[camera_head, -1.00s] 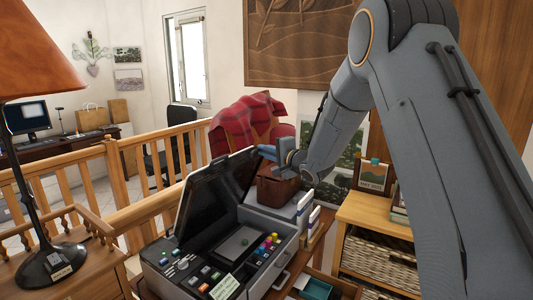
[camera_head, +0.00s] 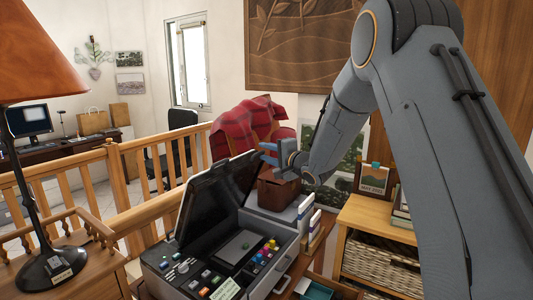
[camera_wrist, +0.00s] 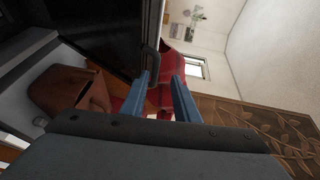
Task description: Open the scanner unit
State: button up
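The scanner unit (camera_head: 272,270) is a dark grey machine on a desk in the head view, with buttons and coloured cartridges on top. Its black lid (camera_head: 218,196) stands raised, tilted steeply back. My gripper (camera_head: 267,153) is just right of the lid's upper right corner, its blue fingers pointing left. In the wrist view my gripper (camera_wrist: 162,82) shows its two fingers apart with nothing visible between them. The dark lid (camera_wrist: 108,35) fills the upper left there, and a lid handle (camera_wrist: 150,57) lies near the left fingertip. Contact with it cannot be told.
A brown box (camera_head: 277,190) and a red plaid cloth (camera_head: 247,130) are behind the scanner. A lamp (camera_head: 45,265) stands on the left by the wooden railing (camera_head: 150,212). A shelf with a basket (camera_head: 380,265) is at right.

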jog(key=b+v, duration=0.2)
jog(key=v, duration=0.5)
jog(key=shift+s+d, duration=0.2)
jog(key=s+d+f+n+g+h+b, duration=0.2)
jog(key=s+d+f+n+g+h, duration=0.25)
jog(key=s+d+f+h, duration=0.6)
jog(key=s+f+n+g+y, duration=0.1)
jog(key=s+f+n+g, duration=0.2)
jog(key=s, duration=1.1)
jog(key=s+f+n+g, duration=0.4)
jog(key=s+f, duration=0.4)
jog(key=s, duration=0.6)
jog(key=shift+a+f+g+y, duration=0.2)
jog(key=shift+a+g+y, duration=0.15)
jog(key=shift+g, duration=0.5)
